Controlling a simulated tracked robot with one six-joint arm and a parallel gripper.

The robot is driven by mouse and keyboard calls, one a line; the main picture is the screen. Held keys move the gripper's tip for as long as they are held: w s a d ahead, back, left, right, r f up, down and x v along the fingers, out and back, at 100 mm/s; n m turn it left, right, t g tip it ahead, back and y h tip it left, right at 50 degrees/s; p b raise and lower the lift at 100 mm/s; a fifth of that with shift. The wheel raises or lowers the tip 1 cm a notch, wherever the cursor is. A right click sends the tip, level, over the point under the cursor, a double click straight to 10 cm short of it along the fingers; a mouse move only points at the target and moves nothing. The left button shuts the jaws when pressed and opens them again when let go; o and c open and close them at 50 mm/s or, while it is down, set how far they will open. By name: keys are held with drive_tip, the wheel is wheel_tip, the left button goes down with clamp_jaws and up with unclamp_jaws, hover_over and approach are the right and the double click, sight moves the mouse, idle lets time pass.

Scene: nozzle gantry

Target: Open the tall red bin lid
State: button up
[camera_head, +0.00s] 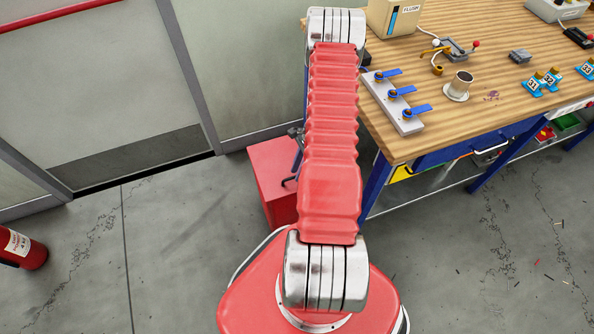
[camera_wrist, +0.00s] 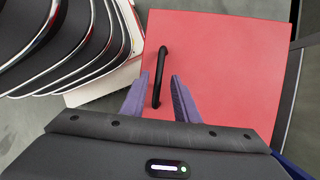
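The tall red bin (camera_head: 272,180) stands on the floor by the left end of the workbench, partly hidden behind my own arm in the head view. In the wrist view its flat red lid (camera_wrist: 225,65) fills the right half and looks closed. A black bar handle (camera_wrist: 161,75) runs along the lid near its left edge. My gripper (camera_wrist: 159,75) is open, with one purple finger on each side of the handle. The handle lies between the fingertips, with gaps visible on both sides. I cannot tell how far the fingertips are above the lid.
The wooden workbench (camera_head: 470,60) rises on the right, with a valve block (camera_head: 397,100) with blue levers near its left edge. A grey wall panel (camera_head: 95,90) stands behind on the left. A fire extinguisher (camera_head: 22,250) is at far left. The floor left of the bin is clear.

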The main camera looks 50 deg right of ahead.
clamp_jaws()
drive_tip(key=shift+w+d, duration=0.1)
idle(0.4)
